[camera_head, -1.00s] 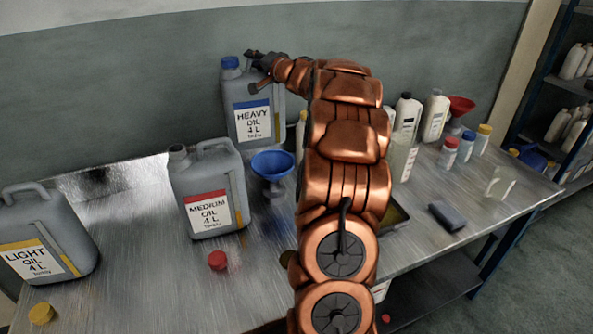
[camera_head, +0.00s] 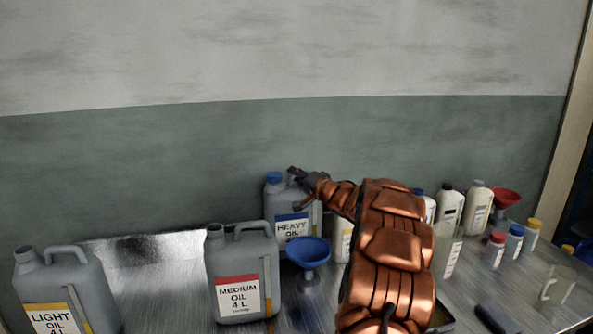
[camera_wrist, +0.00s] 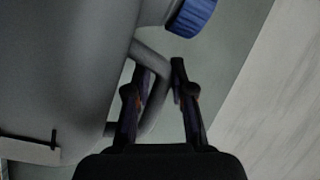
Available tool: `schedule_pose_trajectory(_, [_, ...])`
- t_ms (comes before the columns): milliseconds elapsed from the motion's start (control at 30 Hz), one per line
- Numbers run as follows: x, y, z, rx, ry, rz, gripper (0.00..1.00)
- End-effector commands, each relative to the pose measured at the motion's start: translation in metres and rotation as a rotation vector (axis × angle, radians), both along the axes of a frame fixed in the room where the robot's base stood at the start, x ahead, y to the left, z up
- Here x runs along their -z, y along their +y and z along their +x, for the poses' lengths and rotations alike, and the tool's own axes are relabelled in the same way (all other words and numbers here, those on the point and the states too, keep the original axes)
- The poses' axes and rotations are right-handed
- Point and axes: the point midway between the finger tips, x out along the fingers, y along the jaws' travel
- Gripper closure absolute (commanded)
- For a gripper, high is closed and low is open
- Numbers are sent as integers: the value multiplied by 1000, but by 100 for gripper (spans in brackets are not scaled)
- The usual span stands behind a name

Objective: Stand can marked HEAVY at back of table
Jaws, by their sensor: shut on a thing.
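The grey can marked HEAVY (camera_head: 292,227) has a blue cap and a blue-striped label. In the head view it is upright at the back, close to the wall, behind the blue funnel (camera_head: 308,252). My gripper (camera_head: 299,177) is at the top of this can. In the wrist view, my gripper (camera_wrist: 161,75) has its two fingers on either side of the can's handle (camera_wrist: 154,61), shut on it. The blue cap (camera_wrist: 192,16) is just beyond the fingers. The can's base is hidden, so I cannot tell whether it touches the table (camera_head: 150,285).
The MEDIUM can (camera_head: 240,272) stands in front and left, the LIGHT can (camera_head: 62,290) farther left. White bottles (camera_head: 449,210), small capped bottles (camera_head: 515,243) and a red funnel (camera_head: 505,198) stand to the right. Bare tabletop shows between the LIGHT and MEDIUM cans.

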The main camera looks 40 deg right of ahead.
Motion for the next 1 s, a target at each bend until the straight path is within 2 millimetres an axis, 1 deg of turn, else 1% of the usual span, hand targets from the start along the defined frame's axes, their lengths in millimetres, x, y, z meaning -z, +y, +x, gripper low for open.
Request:
schedule_pose_trajectory(33, [-5,0,0,0,-11,-2,100])
schedule_pose_trajectory(167, [0,-1,0,2,-11,-2,100])
schedule_pose_trajectory(400, [24,-1,0,1,-8,-1,100])
schedule_pose_trajectory(500, [31,-1,0,1,-8,-1,100])
schedule_pose_trajectory(600, [34,-1,0,2,-10,-3,100])
schedule_pose_trajectory(967, [35,-1,0,2,-10,-3,100])
schedule_pose_trajectory(1000, [38,-1,0,1,-6,-4,75])
